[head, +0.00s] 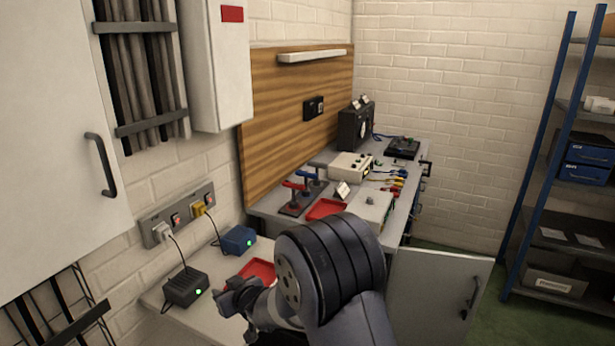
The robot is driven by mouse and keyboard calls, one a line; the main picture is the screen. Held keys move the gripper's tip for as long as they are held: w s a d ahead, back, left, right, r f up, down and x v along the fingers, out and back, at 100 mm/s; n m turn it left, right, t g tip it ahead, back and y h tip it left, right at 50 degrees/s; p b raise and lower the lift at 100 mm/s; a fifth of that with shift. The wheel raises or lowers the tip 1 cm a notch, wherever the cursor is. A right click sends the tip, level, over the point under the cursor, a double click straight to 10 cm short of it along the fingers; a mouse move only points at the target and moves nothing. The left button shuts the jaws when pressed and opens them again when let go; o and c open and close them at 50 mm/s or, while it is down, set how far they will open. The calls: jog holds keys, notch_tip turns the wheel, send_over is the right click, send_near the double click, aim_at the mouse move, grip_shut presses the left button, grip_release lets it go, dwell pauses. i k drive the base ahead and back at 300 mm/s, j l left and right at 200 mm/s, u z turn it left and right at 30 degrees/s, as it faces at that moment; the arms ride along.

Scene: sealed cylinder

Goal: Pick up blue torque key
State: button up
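Several small T-handled keys stand upright in a dark stand on the far workbench (272,208). One has a red handle (294,186), and one just behind and right of it has a blue handle (311,176), which looks like the blue torque key. My gripper (232,298) is at the lower middle, over the nearer bench and well short of the keys. My own arm partly hides it, and its fingers are too small and dark to show whether they are open.
A red tray (326,209) lies right of the keys, with a white instrument (350,165) behind. On the nearer bench are a black charger (185,287), a blue box (238,240) and another red tray (262,270). A cabinet door (437,295) hangs open at right.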

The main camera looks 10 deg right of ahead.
aim_at(306, 193)
jog(key=i+l, duration=1.1)
jog(key=l, duration=0.15)
jog(key=i+l, duration=0.15)
jog(key=i, duration=0.15)
jog(key=i+l+z, duration=0.1)
jog(key=i+l, duration=0.05)
jog(key=i, duration=0.1)
